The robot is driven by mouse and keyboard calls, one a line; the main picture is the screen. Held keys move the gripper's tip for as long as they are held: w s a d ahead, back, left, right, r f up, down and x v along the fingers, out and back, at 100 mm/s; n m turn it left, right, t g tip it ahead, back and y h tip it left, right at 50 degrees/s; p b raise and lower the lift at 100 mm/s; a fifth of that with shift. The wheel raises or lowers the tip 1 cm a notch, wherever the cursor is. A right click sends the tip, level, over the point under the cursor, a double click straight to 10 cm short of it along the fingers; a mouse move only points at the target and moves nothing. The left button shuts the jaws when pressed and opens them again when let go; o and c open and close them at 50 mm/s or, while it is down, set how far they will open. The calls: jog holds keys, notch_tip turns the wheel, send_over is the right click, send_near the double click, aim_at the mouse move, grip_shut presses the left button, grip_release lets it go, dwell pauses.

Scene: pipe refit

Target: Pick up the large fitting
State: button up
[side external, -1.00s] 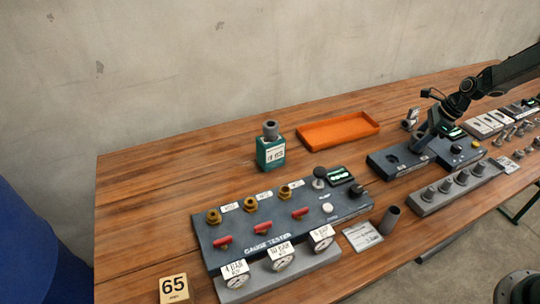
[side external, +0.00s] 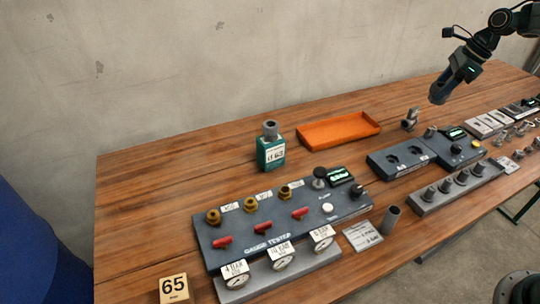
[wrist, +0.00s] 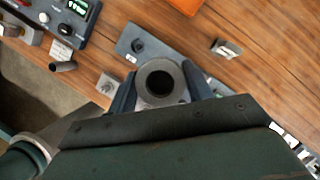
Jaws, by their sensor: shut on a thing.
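My gripper (side external: 440,96) is raised in the air at the upper right, above the table and clear of it. In the wrist view my gripper (wrist: 160,95) is shut on a grey round part with a dark bore, which looks like the large fitting (wrist: 180,78). Its fingers sit on both sides of it. In the side view the fitting is mostly hidden by the fingers. Below is a dark block (side external: 376,167) with two recesses that look empty; part of the block (wrist: 126,34) also shows in the wrist view.
A small metal fitting (side external: 409,121) stands behind the block. An orange tray (side external: 340,142) and a green bottle (side external: 271,155) are to the left. The gauge tester (side external: 240,244) is in front, and a grey rack (side external: 425,208) of several fittings is at right.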

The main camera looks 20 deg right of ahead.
jog(key=shift+r, duration=0.35)
dwell(0.4)
